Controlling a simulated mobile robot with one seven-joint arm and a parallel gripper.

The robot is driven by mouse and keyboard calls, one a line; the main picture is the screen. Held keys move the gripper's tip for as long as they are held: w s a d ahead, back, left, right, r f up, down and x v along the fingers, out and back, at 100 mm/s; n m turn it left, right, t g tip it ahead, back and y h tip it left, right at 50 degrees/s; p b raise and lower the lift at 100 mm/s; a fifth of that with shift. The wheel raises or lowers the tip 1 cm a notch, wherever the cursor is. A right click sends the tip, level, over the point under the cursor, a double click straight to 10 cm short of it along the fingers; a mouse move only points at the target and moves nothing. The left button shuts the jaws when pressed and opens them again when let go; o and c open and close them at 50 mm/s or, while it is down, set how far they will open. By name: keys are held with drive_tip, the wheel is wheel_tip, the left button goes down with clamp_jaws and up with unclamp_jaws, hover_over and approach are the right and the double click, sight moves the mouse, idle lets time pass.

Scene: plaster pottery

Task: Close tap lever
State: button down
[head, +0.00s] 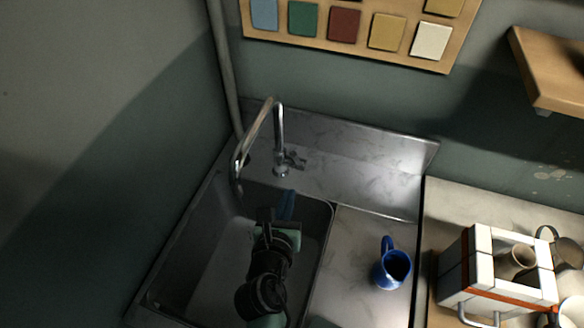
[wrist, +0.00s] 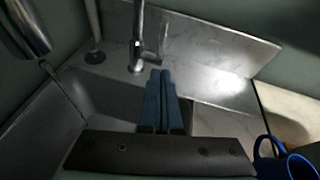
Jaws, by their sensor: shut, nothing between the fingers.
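The chrome tap (head: 279,130) stands at the back of the steel sink (head: 190,245), its arched spout reaching left over the basin. The small tap lever (head: 295,160) is at the right of the tap's base. In the wrist view, the tap (wrist: 138,45) rises left of my fingers, and the lever (wrist: 151,58) shows only dimly just beyond their tips. My gripper (head: 288,193), also in the wrist view (wrist: 160,72), has its blue fingers together and empty. It is over the back of the basin, in front of the lever, and looks apart from it.
A blue mug (head: 393,268) stands on the drainboard at the right of the sink; its handle (wrist: 266,147) shows in the wrist view. The steel backsplash (head: 350,150) rises behind the tap. A white-tiled box (head: 470,265) stands on the right counter.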

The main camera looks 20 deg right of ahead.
sight(295, 157)
drive_tip(key=shift+w+d+r+p, duration=0.15)
drive_tip(key=shift+w+d, duration=0.3)
drive_tip(key=shift+w, duration=0.6)
drive_tip(key=shift+w+d+r+p, duration=0.1)
drive_tip(key=shift+w+d+p, duration=0.25)
drive_tip(key=shift+w, duration=0.65)
drive_tip(key=shift+w+d+r+p, duration=0.15)
drive_tip(key=shift+w+d, duration=0.35)
drive_tip(key=shift+w, duration=0.55)
drive_tip(key=shift+w+d+r+p, duration=0.15)
drive_tip(key=shift+r+p, duration=0.2)
drive_tip(key=shift+p, duration=0.2)
drive_tip(key=shift+w+d+r+p, duration=0.1)
drive_tip(key=shift+r+p, duration=0.2)
drive_tip(key=shift+p, duration=0.2)
drive_tip(key=shift+w+d+r+p, duration=0.3)
drive_tip(key=shift+w+d+p, duration=0.1)
drive_tip(key=shift+w+p, duration=0.4)
drive_tip(key=shift+s, duration=0.1)
drive_tip(key=shift+r, duration=0.1)
